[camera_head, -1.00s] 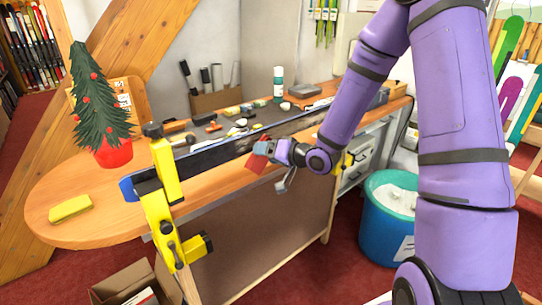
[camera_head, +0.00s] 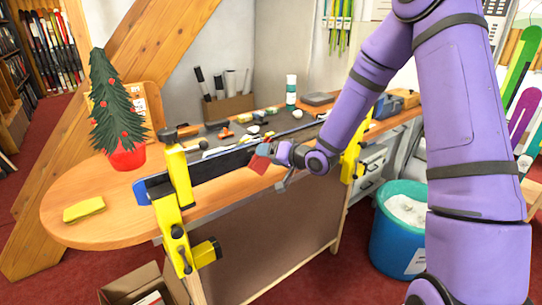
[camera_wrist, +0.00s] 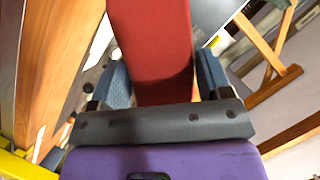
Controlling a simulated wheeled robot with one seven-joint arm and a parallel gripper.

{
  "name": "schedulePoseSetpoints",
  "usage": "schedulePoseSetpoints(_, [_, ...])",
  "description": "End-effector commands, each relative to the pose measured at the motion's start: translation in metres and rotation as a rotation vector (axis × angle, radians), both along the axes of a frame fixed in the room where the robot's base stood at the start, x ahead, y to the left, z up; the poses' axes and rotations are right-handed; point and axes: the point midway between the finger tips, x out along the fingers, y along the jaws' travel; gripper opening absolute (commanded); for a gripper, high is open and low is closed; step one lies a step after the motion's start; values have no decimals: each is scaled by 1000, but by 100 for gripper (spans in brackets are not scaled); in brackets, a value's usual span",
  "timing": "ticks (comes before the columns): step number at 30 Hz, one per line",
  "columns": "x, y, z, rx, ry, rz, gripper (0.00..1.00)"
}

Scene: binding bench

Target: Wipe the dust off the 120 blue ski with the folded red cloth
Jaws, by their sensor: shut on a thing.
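The ski (camera_head: 222,164) is held on edge along the bench front, its dark face outward and its blue tip (camera_head: 141,192) at the left. Yellow vises (camera_head: 181,176) grip it at the left and right (camera_head: 352,150). My gripper (camera_head: 266,151) is shut on the folded red cloth (camera_head: 259,164), which hangs at the front of the ski near its middle. In the wrist view the cloth (camera_wrist: 150,40) stands out between the two grey-blue fingers (camera_wrist: 163,78). I cannot tell whether the cloth touches the ski, nor where dust lies.
A yellow block or cloth (camera_head: 84,209) lies on the bench's left end, near a small decorated tree in a red pot (camera_head: 127,157). Tools and a bottle (camera_head: 291,91) stand behind the ski. A blue bin (camera_head: 396,238) and an open carton (camera_head: 140,287) are on the floor.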

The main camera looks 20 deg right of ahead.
Motion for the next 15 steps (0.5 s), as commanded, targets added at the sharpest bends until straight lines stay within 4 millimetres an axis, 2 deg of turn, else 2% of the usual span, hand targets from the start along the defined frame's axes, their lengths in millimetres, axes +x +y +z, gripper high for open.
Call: schedulePoseSetpoints(15, [4,1,0,0,0,0,53])
